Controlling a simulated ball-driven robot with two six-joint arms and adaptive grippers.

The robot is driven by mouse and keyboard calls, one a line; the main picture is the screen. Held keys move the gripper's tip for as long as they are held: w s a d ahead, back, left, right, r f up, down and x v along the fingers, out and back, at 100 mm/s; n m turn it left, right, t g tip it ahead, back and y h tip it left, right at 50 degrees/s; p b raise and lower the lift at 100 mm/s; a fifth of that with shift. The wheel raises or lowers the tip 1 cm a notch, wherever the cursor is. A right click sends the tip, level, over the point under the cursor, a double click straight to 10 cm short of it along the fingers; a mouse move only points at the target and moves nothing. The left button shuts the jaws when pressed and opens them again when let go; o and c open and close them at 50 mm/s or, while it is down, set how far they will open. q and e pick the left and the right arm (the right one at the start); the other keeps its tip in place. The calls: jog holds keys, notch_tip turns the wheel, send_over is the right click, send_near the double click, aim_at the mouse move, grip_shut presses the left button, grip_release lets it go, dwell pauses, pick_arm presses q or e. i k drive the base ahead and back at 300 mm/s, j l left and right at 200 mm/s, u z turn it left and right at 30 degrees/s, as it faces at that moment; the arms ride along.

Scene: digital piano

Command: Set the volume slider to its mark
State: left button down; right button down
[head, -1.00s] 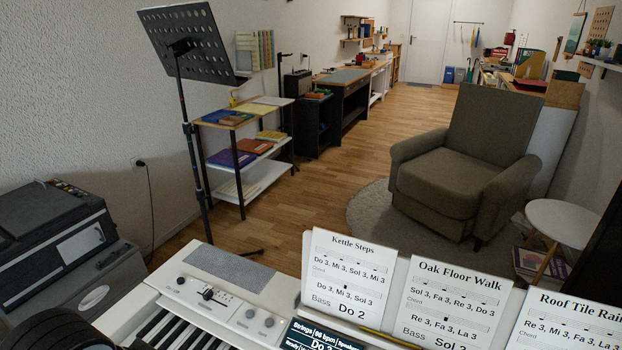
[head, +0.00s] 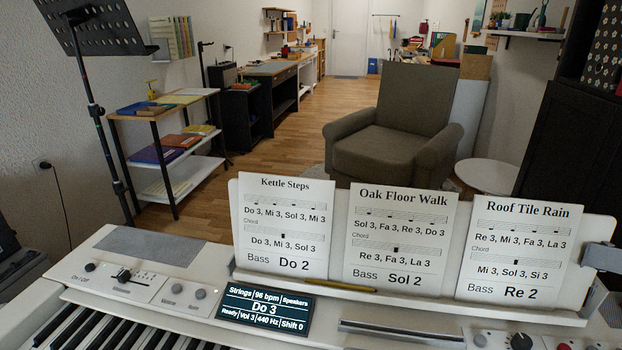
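The digital piano (head: 215,258) fills the bottom of the head view. On its left panel, a slider with a black cap (head: 123,275) sits in a short horizontal slot, with the cap toward the slot's left part. Small tick marks run beside the slot; the target mark is too small to make out. The piano's display (head: 265,308) reads "Vol 3" among other text.
Grey knobs (head: 201,293) stand right of the slider, and a dark knob (head: 90,267) to its left. Three song sheets (head: 286,228) lean on the music rest, with a pencil (head: 340,287) below. The space above the slider panel is clear.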

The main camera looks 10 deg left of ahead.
aim_at(124, 275)
jog(key=k+l+u, duration=0.1)
jog(key=u, duration=0.35)
jog(key=k+l+u, duration=0.1)
jog(key=u, duration=0.35)
jog(key=k+u, duration=0.2)
jog(key=u, duration=0.25)
